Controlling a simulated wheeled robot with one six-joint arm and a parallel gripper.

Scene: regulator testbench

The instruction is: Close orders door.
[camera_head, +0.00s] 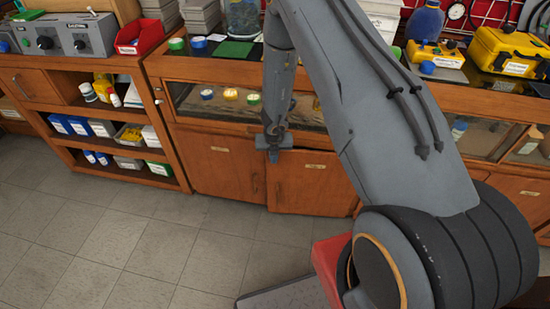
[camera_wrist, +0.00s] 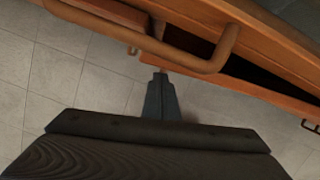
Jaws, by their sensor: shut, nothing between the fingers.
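Two wooden cabinet doors, a left one (camera_head: 215,170) and a right one (camera_head: 310,190), stand below the glass-fronted case; their labels are too small to read, so I cannot tell which is the orders door. In the wrist view a door's top edge (camera_wrist: 235,82) stands apart from the cabinet front, with a dark wedge-shaped gap behind it. My gripper (camera_head: 274,157) points down near where the two doors meet. In the wrist view my gripper (camera_wrist: 160,74) is shut and empty, its tips close to the door edge; contact is unclear.
A curved bar handle (camera_wrist: 205,62) sticks out from the wood just above my fingertips. An open shelf unit (camera_head: 115,125) with boxes stands to the left. The tiled floor (camera_head: 120,245) in front is clear.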

